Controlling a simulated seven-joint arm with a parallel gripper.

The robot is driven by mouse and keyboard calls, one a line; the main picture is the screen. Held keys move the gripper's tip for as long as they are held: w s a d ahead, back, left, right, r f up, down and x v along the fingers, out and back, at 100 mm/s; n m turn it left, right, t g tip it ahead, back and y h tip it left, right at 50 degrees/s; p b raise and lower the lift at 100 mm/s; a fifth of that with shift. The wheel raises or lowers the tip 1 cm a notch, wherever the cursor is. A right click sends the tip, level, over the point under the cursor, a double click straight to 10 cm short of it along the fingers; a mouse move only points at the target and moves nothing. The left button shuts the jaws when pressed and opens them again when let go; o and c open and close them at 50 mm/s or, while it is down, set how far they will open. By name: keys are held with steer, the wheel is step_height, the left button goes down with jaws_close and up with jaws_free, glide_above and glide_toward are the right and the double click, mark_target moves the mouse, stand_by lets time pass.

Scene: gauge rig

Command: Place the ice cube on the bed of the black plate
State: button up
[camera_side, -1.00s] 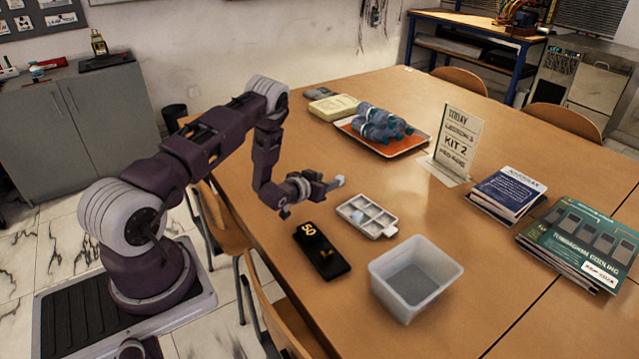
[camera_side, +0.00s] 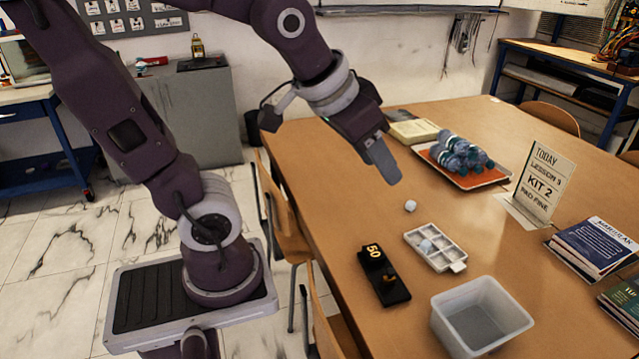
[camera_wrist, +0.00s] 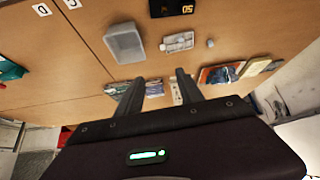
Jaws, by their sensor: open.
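A small pale ice cube (camera_side: 410,206) lies on the table behind the white compartment tray (camera_side: 459,267). It also shows in the wrist view (camera_wrist: 210,43). A second pale cube (camera_side: 427,246) sits in a tray compartment. The black plate (camera_side: 398,295) lies left of the tray, with a yellow "50" and a small orange-brown detail whose nature I cannot tell. It shows partly at the top edge of the wrist view (camera_wrist: 172,10). My gripper (camera_side: 387,166) is raised above the table, open and empty, apart from the cube. Its two separated fingers show in the wrist view (camera_wrist: 160,77).
A translucent tub (camera_side: 480,312) stands in front of the compartment tray. An orange tray (camera_side: 478,181) with blue bottles lies farther back. A "KIT 2" sign (camera_side: 542,180) and books (camera_side: 592,245) stand to the right. The table around the loose cube is clear.

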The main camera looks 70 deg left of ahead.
steer(key=shift+o, duration=1.1)
steer(key=s+d+m+g, duration=0.1)
steer(key=s+d, duration=0.1)
steer(key=s, duration=0.8)
steer(key=shift+d+f+h, duration=0.3)
steer(key=shift+d+h, duration=0.1)
